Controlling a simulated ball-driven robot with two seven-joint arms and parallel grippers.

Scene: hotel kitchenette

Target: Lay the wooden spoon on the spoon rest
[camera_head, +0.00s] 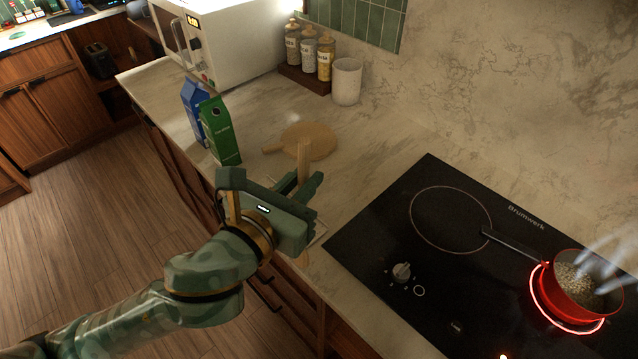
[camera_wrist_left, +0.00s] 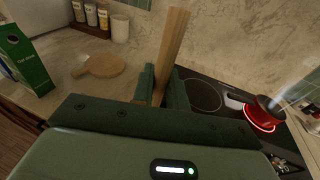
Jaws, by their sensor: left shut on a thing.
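My left gripper (camera_head: 304,184) is shut on the wooden spoon (camera_head: 304,154), above the counter left of the hob. A straight light-wood length of the spoon sticks up from between the fingers; it also shows in the left wrist view (camera_wrist_left: 173,45). My right gripper is not in view.
A round wooden board with a handle (camera_head: 312,138) lies behind the gripper. Green (camera_head: 220,132) and blue (camera_head: 191,103) cartons stand to its left. The black hob (camera_head: 440,265) holds a steaming red pot (camera_head: 572,292) on a glowing ring. A white canister (camera_head: 347,82) and jars stand behind.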

